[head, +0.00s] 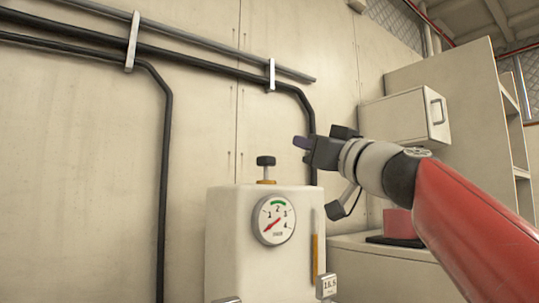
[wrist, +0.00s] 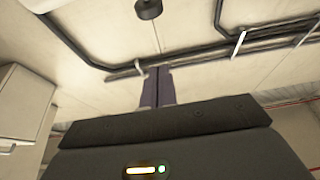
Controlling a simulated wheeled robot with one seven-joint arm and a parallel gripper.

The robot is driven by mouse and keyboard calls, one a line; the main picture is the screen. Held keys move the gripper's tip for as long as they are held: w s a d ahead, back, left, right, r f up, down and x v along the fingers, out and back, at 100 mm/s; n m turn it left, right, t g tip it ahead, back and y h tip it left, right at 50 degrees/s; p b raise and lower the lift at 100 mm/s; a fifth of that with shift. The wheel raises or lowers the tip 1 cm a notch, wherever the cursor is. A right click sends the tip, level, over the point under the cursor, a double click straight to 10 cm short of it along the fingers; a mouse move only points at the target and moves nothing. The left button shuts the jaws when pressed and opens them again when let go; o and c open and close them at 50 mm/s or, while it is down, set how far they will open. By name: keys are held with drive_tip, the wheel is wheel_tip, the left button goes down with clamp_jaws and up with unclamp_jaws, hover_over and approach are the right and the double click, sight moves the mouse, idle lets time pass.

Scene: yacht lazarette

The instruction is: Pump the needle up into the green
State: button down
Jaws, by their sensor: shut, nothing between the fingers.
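A cream-coloured pump unit (head: 226,228) stands in front of the wall in the head view. Its round white gauge (head: 273,220) has a short green arc at the top, near the 2. The red needle lies at the low end, pointing down and left, outside the green. A black knob (head: 265,161) on a brass collar stands on top of the unit. It also shows at the top edge of the wrist view (wrist: 148,9). My gripper (head: 302,142) is shut and empty, to the right of the knob and a little higher. Its closed dark fingers show in the wrist view (wrist: 157,88).
A yellow sight tube (head: 315,245) and a small label (head: 326,286) are on the unit's right side. Dark pipes (head: 168,110) run along the wall behind. A cabinet with a handle (head: 405,118) and a pink object (head: 398,224) on a counter are at right.

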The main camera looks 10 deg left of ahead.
wheel_tip(320, 180, up, 4)
drive_tip(key=p, duration=0.7)
hover_over(268, 165)
drive_tip(key=d, duration=0.2)
drive_tip(key=f+b, duration=0.1)
drive_tip(key=s+f+b, duration=0.1)
drive_tip(key=f, duration=0.1)
drive_tip(key=shift+f+b, duration=0.3)
drive_tip(key=shift+f, duration=0.35)
wheel_tip(268, 165, down, 4)
drive_tip(key=b, duration=0.4)
drive_tip(key=shift+r+b, duration=0.15)
drive_tip(key=shift+b, duration=0.2)
